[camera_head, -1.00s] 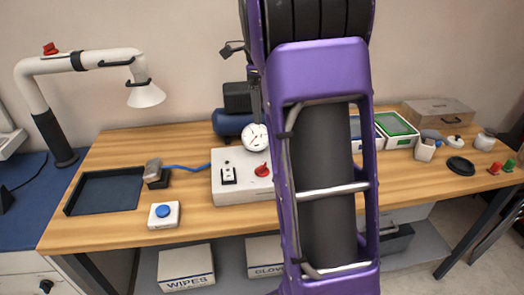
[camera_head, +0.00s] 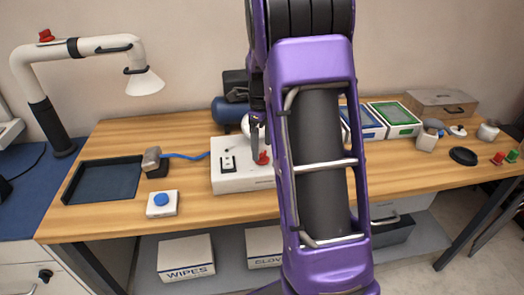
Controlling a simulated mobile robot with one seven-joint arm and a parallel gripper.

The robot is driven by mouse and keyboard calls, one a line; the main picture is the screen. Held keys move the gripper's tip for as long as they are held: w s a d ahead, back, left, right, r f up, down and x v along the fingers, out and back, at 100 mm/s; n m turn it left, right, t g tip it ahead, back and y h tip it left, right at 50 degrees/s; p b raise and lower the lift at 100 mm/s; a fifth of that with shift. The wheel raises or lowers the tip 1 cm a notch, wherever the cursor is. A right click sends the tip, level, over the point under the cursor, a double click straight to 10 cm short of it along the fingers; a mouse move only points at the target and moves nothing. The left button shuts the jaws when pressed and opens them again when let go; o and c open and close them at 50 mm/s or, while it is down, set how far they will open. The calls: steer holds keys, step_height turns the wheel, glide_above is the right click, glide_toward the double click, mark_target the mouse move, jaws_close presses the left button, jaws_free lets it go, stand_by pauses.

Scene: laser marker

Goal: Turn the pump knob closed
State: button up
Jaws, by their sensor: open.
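The red pump knob (camera_head: 262,158) sits on top of the white pump box (camera_head: 230,184), in the middle of the table. Its upper part is close to or behind my gripper. The white round gauge (camera_head: 246,127) behind is partly covered by my gripper. My arm hides the right part of the box.
A blue tank (camera_head: 228,110) stands behind the box. A blue button box (camera_head: 161,203), a dark tray (camera_head: 103,181) and a white extraction arm (camera_head: 85,47) stand to the left. Green- and blue-rimmed trays and a black round dish (camera_head: 463,156) lie to the right.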

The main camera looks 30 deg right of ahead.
steer(key=shift+f, duration=1.05)
jaws_close()
